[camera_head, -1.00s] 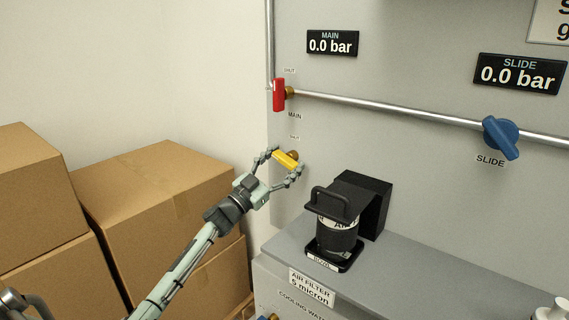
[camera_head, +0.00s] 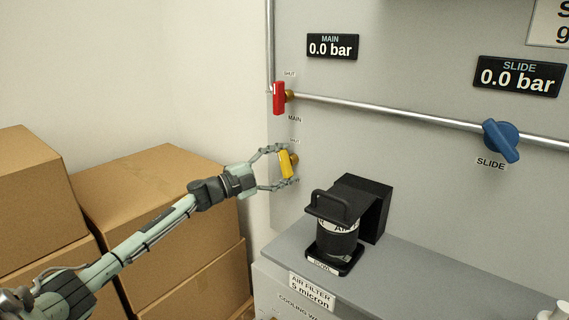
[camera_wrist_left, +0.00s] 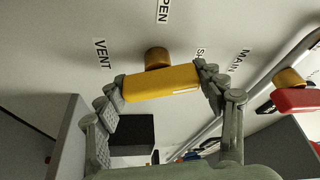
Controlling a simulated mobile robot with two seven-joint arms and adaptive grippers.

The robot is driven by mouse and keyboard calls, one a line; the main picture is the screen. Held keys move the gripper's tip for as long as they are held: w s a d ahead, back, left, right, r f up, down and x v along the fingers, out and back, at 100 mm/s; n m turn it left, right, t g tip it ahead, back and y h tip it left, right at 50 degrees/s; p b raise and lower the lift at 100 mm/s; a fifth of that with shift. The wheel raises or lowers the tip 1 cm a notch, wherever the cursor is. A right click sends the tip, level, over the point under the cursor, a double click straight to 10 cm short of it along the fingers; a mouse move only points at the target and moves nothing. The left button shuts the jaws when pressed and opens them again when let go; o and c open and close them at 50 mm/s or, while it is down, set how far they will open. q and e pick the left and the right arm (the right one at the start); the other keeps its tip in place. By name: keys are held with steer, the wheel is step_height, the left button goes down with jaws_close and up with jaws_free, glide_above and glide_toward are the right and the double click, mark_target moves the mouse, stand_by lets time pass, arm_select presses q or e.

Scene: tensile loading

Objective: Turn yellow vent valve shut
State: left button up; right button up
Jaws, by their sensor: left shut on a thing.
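The yellow vent valve handle (camera_head: 285,164) sits on a brass stem on the grey panel, below the red main valve (camera_head: 279,97). Its long side now stands nearly upright in the head view. My left gripper (camera_head: 284,166) comes in from the left with its fingers at the upper and lower ends of the handle, shut on it. In the left wrist view the yellow handle (camera_wrist_left: 162,84) lies between the two fingertips, with the VENT, OPEN and partly hidden SHUT labels behind it.
A black air filter housing (camera_head: 340,220) stands on the grey ledge right of the valve. A blue slide valve (camera_head: 501,139) is on the pipe at right. Cardboard boxes (camera_head: 160,210) are stacked at left. Both displays read 0.0 bar.

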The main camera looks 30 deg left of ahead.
arm_select(q)
steer(key=shift+m+g, duration=0.3)
steer(key=shift+m, duration=0.5)
steer(key=shift+m+g+p, duration=0.3)
steer(key=shift+m+p, duration=0.1)
steer(key=shift+m, duration=0.6)
arm_select(e)
steer(key=shift+s+a+f, duration=0.15)
steer(key=shift+f, duration=1.2)
arm_select(q)
steer(key=o, duration=1.2)
steer(key=shift+c, duration=0.2)
arm_select(e)
steer(key=shift+r, duration=0.15)
arm_select(q)
steer(key=v, duration=1.2)
steer(key=shift+r, duration=0.2)
steer(key=shift+d, duration=0.1)
